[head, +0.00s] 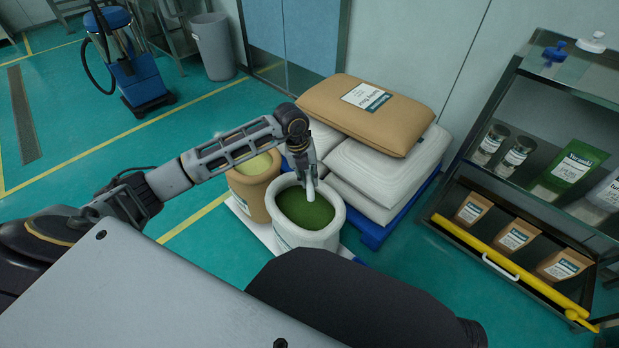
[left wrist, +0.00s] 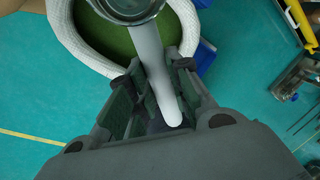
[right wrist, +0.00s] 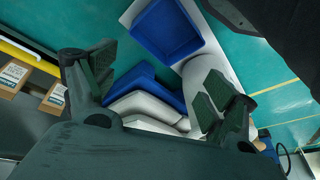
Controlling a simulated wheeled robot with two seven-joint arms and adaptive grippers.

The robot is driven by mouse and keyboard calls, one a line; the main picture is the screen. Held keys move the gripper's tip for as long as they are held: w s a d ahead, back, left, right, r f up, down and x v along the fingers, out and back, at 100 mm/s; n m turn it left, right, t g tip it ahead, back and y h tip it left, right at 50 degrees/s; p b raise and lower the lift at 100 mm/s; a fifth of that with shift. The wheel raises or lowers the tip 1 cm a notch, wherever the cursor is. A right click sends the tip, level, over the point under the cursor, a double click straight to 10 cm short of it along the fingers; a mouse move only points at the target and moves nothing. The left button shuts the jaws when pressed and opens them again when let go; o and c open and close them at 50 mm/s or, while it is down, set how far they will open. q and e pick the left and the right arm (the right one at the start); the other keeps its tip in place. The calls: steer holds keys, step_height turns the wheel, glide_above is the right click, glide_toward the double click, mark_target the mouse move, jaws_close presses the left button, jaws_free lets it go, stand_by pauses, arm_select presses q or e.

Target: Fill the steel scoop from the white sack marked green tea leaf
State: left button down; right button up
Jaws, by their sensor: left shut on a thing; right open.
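The open white sack (head: 335,235) stands in the middle of the head view, with green leaf (head: 305,208) inside. It also shows at the top of the left wrist view (left wrist: 180,18). My left gripper (head: 309,165) is over the sack's far side, shut on the handle (left wrist: 155,75) of the steel scoop (left wrist: 130,8). The scoop's bowl is over the sack's opening in the left wrist view, cut off by the picture's top edge; its contents and depth cannot be told. My right gripper (right wrist: 155,85) is open and empty in the right wrist view.
A brown sack (head: 253,185) with pale contents stands left of the white sack. Stacked closed white sacks (head: 375,165) with a brown one (head: 365,112) on top rise behind, on a blue pallet (head: 375,235). A shelf rack (head: 480,185) stands at right. Open floor lies left.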

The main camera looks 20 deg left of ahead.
arm_select(q)
steer(key=n, duration=0.1)
steer(key=f+n+b, duration=0.1)
steer(key=f+n, duration=0.1)
steer(key=shift+w+a+t+b, duration=0.15)
steer(key=shift+a+t+b, duration=0.15)
steer(key=shift+b, duration=0.1)
steer(key=shift+a+f+n+y+b, duration=0.1)
steer(key=shift+f+n+y+b, duration=0.2)
steer(key=shift+n, duration=0.3)
arm_select(e)
steer(key=shift+s+a+r, duration=0.1)
steer(key=shift+s+r, duration=0.05)
steer(key=shift+r, duration=0.65)
steer(key=shift+s+r, duration=0.15)
steer(key=shift+r, duration=0.6)
arm_select(q)
steer(key=shift+w+f, duration=0.1)
arm_select(e)
steer(key=shift+f, duration=0.2)
